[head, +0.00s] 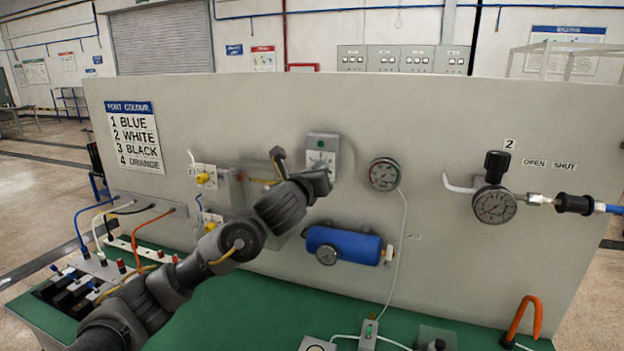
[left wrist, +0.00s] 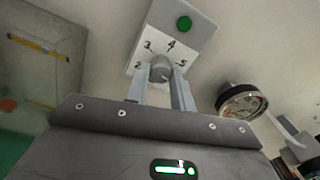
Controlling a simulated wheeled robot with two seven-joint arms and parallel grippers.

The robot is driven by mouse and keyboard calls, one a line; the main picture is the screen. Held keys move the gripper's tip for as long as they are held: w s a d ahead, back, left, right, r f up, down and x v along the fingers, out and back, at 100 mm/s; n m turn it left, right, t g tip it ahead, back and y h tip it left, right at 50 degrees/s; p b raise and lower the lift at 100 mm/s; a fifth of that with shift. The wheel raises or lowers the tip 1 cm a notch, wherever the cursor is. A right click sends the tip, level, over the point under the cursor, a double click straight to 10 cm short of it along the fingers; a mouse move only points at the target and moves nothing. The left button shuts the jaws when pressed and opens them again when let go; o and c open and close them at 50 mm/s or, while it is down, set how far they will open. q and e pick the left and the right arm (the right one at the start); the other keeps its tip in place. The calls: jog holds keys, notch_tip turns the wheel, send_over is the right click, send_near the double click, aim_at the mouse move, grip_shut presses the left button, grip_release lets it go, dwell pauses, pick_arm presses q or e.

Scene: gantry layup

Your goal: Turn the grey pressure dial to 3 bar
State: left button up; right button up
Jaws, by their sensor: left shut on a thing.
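The grey pressure dial (left wrist: 160,69) sits on a pale plate (left wrist: 193,46) with the numbers 2, 3, 4 and 5 around it and a green round spot above. My left gripper (left wrist: 161,84) is shut on the dial, one finger on each side. I cannot tell which number the dial points to. In the head view the dial's plate (head: 322,142) is on the upright panel, and my left wrist hides its lower part. My right gripper is not in view.
A round gauge (head: 384,174) is mounted just right of the dial, with a white tube below it. A blue tank (head: 343,245) is under my wrist. A black-knobbed regulator (head: 494,203) is further right. Cables and plugs fill the bench's left end.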

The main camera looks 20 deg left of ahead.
pick_arm(q)
jog(key=n, duration=3)
jog(key=shift+r+n+p, duration=0.25)
jog(key=shift+n+p, duration=0.05)
jog(key=shift+p, duration=0.05)
jog(key=o, duration=1)
